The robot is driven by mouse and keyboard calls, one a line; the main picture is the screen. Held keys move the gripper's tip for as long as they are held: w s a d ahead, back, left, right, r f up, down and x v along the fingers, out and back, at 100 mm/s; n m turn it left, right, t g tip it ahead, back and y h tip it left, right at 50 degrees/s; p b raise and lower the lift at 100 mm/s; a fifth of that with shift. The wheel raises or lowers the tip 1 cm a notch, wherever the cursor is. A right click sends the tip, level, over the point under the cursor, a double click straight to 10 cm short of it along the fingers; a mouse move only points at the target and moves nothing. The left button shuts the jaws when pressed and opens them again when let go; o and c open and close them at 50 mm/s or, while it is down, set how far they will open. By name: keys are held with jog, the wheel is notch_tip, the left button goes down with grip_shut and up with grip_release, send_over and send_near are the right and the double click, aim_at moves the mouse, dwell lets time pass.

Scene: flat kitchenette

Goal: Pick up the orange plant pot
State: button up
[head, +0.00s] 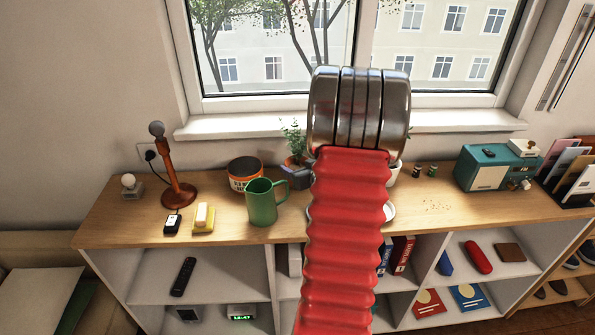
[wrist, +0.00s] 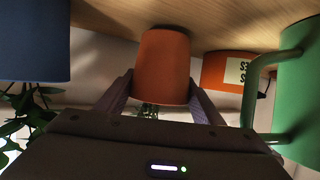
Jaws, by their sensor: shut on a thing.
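The orange plant pot (wrist: 162,65) is in the middle of the wrist view, which shows the scene upside down. Green leaves show past its rim. My gripper (wrist: 161,98) has one finger on each side of the pot and is shut on it. In the head view, a sliver of the orange pot (head: 289,161) shows with a leafy plant above it, left of my red arm. The dark gripper (head: 297,178) is in front of it and hides most of it. I cannot tell whether the pot touches the wooden top.
A green jug (head: 262,203) and an orange labelled tin (head: 243,173) stand close to the pot. A blue pot (wrist: 35,40) with leaves is on its other side. A teal appliance (head: 490,168) stands at the right, a brown lamp (head: 175,180) at the left. The window sill (head: 245,125) is behind.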

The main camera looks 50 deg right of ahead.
aim_at(297, 168)
notch_tip(297, 168, up, 9)
dwell(0.4)
jog(key=shift+w, duration=0.1)
dwell(0.4)
jog(key=w+a+f+n+t+y, duration=0.1)
jog(key=w+a+y, duration=0.1)
jog(key=w+a, duration=0.8)
jog(key=w+a+n+y, duration=0.15)
jog(key=w+a, duration=0.45)
jog(key=a, duration=0.9)
jog(key=a+f+n+y, duration=0.1)
jog(key=a+f, duration=0.1)
jog(key=a, duration=1)
jog(key=w+a+f+n+y, duration=0.1)
jog(key=a+f, duration=0.1)
jog(key=a, duration=1)
jog(key=shift+w+a+n+t, duration=0.25)
jog(key=shift+a+n+t, duration=0.05)
jog(key=shift+a+n, duration=0.05)
jog(key=shift+s+f, duration=0.1)
